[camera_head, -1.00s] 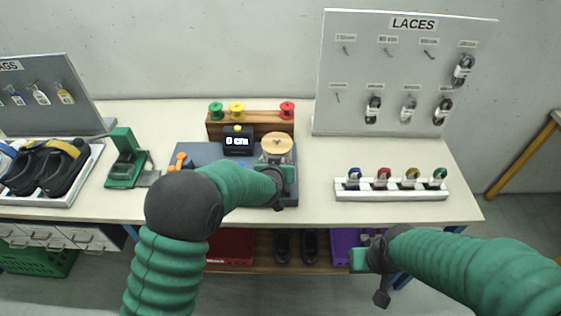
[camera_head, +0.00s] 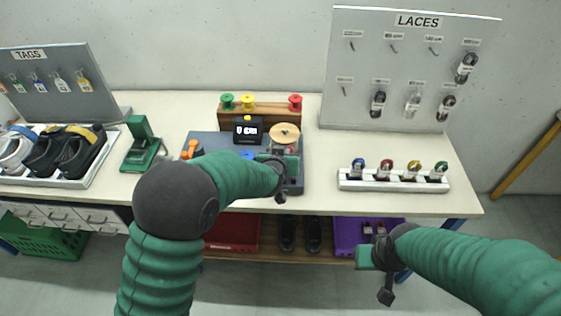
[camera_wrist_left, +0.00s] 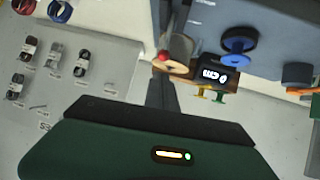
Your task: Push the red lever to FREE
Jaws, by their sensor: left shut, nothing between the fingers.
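The grey lace-measuring device (camera_head: 205,143) sits on the table with a small display (camera_head: 248,129) reading "0 cm" and a round wooden disc (camera_head: 285,133). A small red part (camera_head: 291,150), possibly the lever's knob, shows just below the disc, partly hidden by my left gripper. No FREE marking is readable. My left gripper (camera_head: 281,193) is shut and empty over the device's right front part. In the left wrist view a red ball (camera_wrist_left: 163,56) shows beside the fingers; I cannot tell whether it is the lever. My right gripper (camera_head: 380,275) hangs in front of the table, its opening unclear.
A wooden rack (camera_head: 268,114) with green, yellow and red spools stands behind the device. A white holder (camera_head: 350,184) with several coloured rolls is to the right. A green tool (camera_head: 142,147) and a tray of shoes (camera_head: 100,170) are left. Boards for laces (camera_head: 400,65) and tags (camera_head: 50,80) stand behind.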

